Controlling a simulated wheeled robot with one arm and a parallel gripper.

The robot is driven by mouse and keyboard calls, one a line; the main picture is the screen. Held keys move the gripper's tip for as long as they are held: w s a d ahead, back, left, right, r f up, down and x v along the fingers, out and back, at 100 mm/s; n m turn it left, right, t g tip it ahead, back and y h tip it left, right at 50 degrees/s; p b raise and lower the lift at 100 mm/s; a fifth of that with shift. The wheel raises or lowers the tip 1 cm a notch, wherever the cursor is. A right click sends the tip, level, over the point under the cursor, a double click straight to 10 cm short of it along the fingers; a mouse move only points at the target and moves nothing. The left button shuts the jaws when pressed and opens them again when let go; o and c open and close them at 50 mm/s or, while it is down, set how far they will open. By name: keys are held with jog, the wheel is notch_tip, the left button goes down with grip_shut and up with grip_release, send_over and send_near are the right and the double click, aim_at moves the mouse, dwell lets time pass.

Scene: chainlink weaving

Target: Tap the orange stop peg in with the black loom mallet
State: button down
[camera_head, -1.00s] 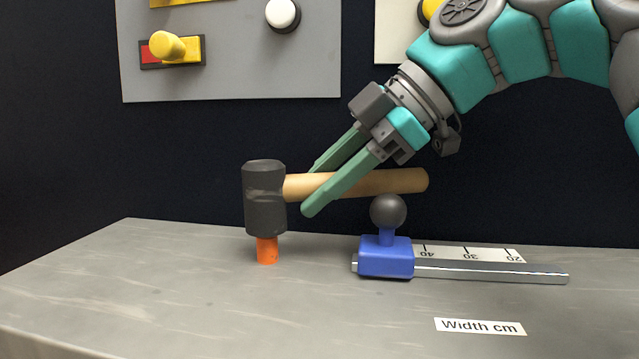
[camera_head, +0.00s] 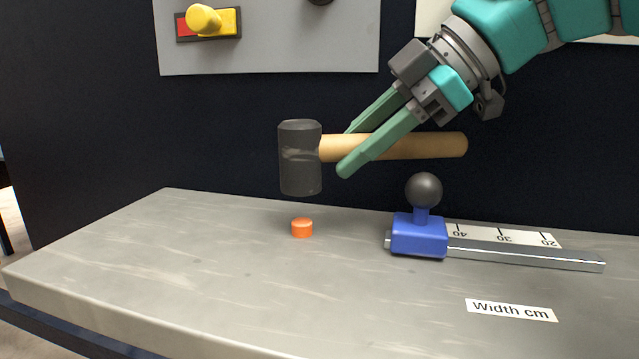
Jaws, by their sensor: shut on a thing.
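The orange stop peg (camera_head: 302,229) stands upright in the grey bench top, with only a short stub showing above the surface. The black loom mallet (camera_head: 300,158) hangs above the peg, its dark head clear of it with a visible gap. Its wooden handle (camera_head: 430,146) points right and lies about level. My gripper (camera_head: 358,150) is shut on the handle, close to the head. The green fingers come down from the upper right on either side of the handle.
A blue slider (camera_head: 419,236) with a dark ball knob sits on a metal rail with a scale, right of the peg. A "Width cm" label (camera_head: 511,310) lies in front. A grey wall panel (camera_head: 300,45) holds a yellow knob (camera_head: 204,19). The bench left of the peg is clear.

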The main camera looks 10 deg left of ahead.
jog(key=shift+r+p, duration=2.15)
jog(key=shift+r, duration=0.3)
jog(key=shift+f, duration=0.1)
jog(key=shift+s, duration=0.15)
